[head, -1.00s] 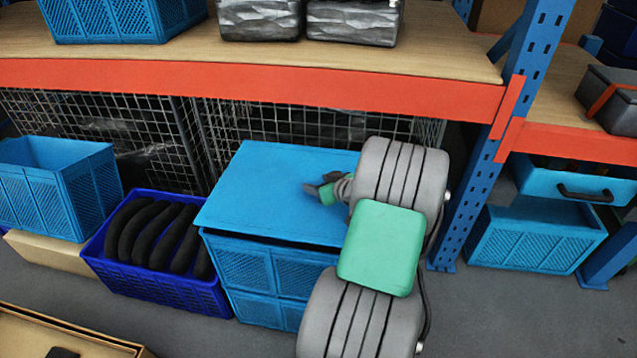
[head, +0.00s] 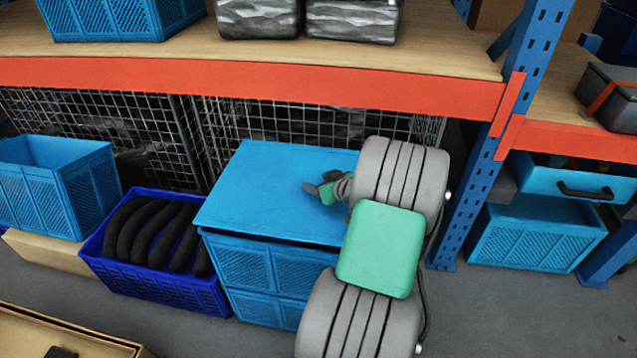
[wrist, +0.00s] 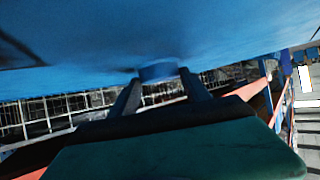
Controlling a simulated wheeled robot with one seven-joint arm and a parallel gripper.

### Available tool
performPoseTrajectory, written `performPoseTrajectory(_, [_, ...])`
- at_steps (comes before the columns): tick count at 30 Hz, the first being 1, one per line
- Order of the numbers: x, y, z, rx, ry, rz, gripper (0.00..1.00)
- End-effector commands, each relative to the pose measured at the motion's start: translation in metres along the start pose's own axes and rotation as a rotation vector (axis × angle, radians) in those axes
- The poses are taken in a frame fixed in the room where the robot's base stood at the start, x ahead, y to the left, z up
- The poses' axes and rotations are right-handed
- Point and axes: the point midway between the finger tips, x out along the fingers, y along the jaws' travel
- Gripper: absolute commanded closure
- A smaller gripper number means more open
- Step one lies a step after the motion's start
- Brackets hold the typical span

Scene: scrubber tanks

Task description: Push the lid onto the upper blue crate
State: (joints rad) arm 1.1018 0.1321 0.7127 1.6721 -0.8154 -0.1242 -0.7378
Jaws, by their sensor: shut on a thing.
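The flat blue lid (head: 265,195) lies over the upper blue crate (head: 240,262), which is stacked on another blue crate (head: 262,308). A thin dark gap shows between the lid's front edge and the crate rim, so I cannot tell that it is seated. My gripper (head: 314,190) is at the lid's upper surface, right of its middle. In the wrist view, my gripper's fingers (wrist: 162,88) are shut on a small blue knob (wrist: 158,70) beside the lid's blue surface (wrist: 110,35). My arm hides the lid's right end and the crates' right side.
A dark blue bin (head: 160,282) with black curved pieces stands close on the left, with an open blue crate (head: 55,195) beyond it. An orange shelf beam (head: 250,78) runs above and behind. A blue rack post (head: 487,165) stands right of my arm.

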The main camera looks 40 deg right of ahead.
Motion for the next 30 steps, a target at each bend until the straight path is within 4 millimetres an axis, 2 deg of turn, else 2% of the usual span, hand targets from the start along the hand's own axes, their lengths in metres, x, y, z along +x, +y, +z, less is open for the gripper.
performPoseTrajectory(30, [0.006, 0.001, 0.009, -0.003, 0.004, 0.001, 1.00])
